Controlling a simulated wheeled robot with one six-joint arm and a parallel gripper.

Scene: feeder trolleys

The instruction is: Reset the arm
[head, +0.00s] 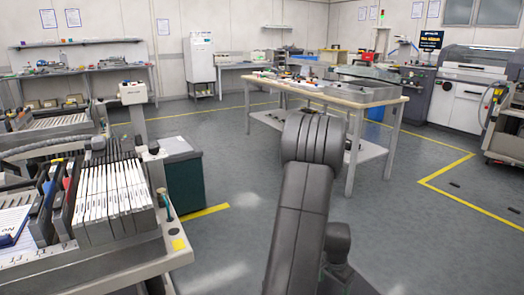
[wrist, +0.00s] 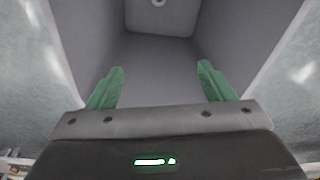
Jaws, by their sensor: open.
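My gripper (wrist: 160,85) shows in the wrist view with two green fingers spread wide apart. Nothing is between them. Behind the fingers is a plain grey surface that looks like part of my own body. In the head view my arm rises from the bottom centre, bent at a rounded dark joint. The gripper itself is hidden in the head view.
A feeder trolley (head: 150,262) with a row of white-edged feeders (head: 110,195) stands close at the left. A wooden-topped table (head: 345,95) with trays is ahead. A machine (head: 470,85) stands at the far right. Grey floor (head: 430,245) is free at the right.

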